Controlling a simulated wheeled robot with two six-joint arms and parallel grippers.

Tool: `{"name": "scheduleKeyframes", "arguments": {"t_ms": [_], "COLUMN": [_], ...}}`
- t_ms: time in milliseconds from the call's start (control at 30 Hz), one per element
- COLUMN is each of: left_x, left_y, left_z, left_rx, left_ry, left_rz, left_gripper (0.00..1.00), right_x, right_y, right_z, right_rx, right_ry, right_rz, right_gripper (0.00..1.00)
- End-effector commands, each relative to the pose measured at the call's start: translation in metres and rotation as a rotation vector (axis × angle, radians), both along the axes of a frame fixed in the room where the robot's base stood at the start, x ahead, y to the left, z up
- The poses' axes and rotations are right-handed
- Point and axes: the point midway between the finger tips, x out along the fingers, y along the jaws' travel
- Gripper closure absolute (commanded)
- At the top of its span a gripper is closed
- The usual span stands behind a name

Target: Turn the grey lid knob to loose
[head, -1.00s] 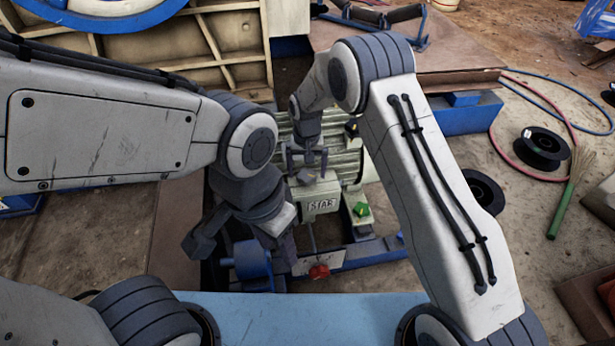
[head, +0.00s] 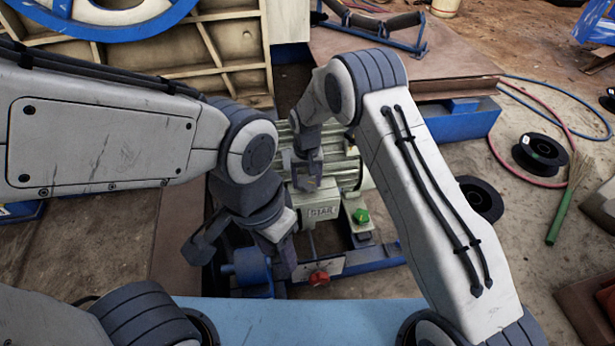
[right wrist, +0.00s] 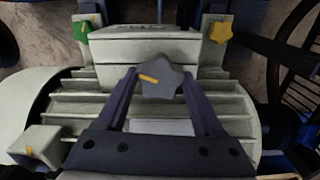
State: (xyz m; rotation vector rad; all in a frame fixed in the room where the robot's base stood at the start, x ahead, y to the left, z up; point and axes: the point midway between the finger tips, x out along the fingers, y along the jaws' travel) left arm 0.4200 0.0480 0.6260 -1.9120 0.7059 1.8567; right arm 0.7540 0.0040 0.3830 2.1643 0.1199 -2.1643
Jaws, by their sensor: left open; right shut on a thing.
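The grey lid knob (right wrist: 161,84) is star-shaped with an orange mark pointing left and slightly up in the right wrist view. It sits between the fingertips of my right gripper (right wrist: 160,74), which is shut on it. In the head view my right gripper (head: 306,183) is on top of the pale ribbed motor housing, just behind the "STAR" label box (head: 319,212), and mostly hides the knob. My left gripper (head: 243,250) is open and empty, low at the left of the motor housing.
A green knob (head: 361,216) is right of the label box; a red knob (head: 318,278) is at the front. A yellow knob (right wrist: 220,32) shows in the right wrist view. A blue surface (head: 300,312) lies in front. Black spools (head: 540,152) stand on the floor at right.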

Motion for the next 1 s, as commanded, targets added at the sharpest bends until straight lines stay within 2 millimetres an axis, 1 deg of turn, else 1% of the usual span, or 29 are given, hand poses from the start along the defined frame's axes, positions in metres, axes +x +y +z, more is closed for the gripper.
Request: {"name": "scheduleKeyframes", "arguments": {"t_ms": [267,300,333,367,633,733,867,1000], "left_x": [0.000,0.000,0.000,0.000,0.000,0.000,0.000,0.000], "left_y": [0.000,0.000,0.000,0.000,0.000,0.000,0.000,0.000], "left_z": [0.000,0.000,0.000,0.000,0.000,0.004,0.013,0.026], "left_rx": [0.000,0.000,0.000,0.000,0.000,0.000,0.000,0.000], "left_ry": [0.000,0.000,0.000,0.000,0.000,0.000,0.000,0.000], "left_rz": [0.000,0.000,0.000,0.000,0.000,0.000,0.000,0.000], "left_gripper": [0.50,0.50,0.50,0.50,0.50,0.50,0.50,0.50], "right_x": [0.000,0.000,0.000,0.000,0.000,0.000,0.001,0.001], "right_y": [0.000,0.000,0.000,0.000,0.000,0.000,0.000,0.000], "right_z": [0.000,0.001,0.001,0.001,0.001,0.006,0.027,0.057], "right_rx": [0.000,0.000,0.000,0.000,0.000,0.000,0.001,0.001], "right_ry": [0.000,0.000,0.000,0.000,0.000,-0.001,-0.003,-0.003], "right_rz": [0.006,0.006,0.006,0.006,0.006,0.006,0.006,0.006], "right_gripper": [0.87,0.16,0.04,0.01,0.01,0.01,0.01,0.01]}}
